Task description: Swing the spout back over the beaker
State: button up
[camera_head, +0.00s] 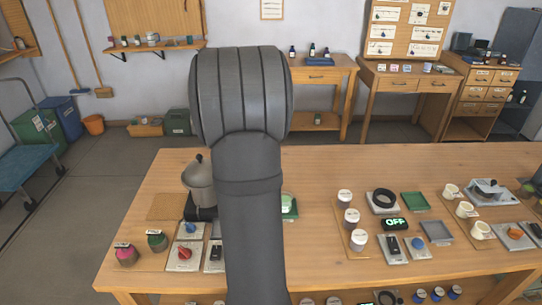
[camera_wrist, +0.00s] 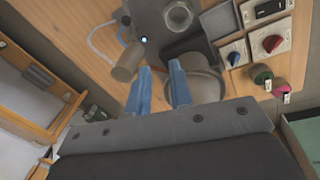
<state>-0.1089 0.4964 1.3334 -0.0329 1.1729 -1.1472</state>
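The distiller pot is a grey domed vessel (camera_head: 200,181) left of my arm in the head view. It also shows as a rounded grey body (camera_wrist: 208,84) just right of my fingers in the wrist view. A grey-brown cylinder (camera_wrist: 127,62) lies just left of the fingertips; I cannot tell whether it is the spout. A round clear-looking vessel (camera_wrist: 178,15) at the top may be the beaker. My gripper (camera_wrist: 159,68) has two blue fingers apart, with nothing visibly held between them. My arm hides the gripper and the spout in the head view.
A red knob (camera_head: 184,253), a blue knob (camera_head: 190,228) and two small jars (camera_head: 127,255) stand at the table's left front. A pale curved tube (camera_wrist: 98,38) lies beyond the cylinder. White-topped jars (camera_head: 351,216) stand right of my arm. The table's back middle is clear.

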jog(key=d+f+m+y, duration=0.1)
jog(key=f, duration=0.1)
jog(key=w+d+f+m+g+y, duration=0.1)
jog(key=f+m, duration=0.1)
jog(key=w+d+f+m+g+y, duration=0.1)
jog(key=f+y, duration=0.1)
jog(key=f, duration=0.1)
grip_shut()
jog(key=w+d+f+m+t+y, duration=0.2)
jog(key=d+m+y, duration=0.4)
jog(key=d, duration=0.3)
jog(key=w+d+f+m+t+y, duration=0.3)
jog(key=d+f+m+y, duration=0.3)
jog(key=d, duration=0.3)
jog(key=shift+w+y, duration=0.4)
jog(key=shift+w, duration=0.45)
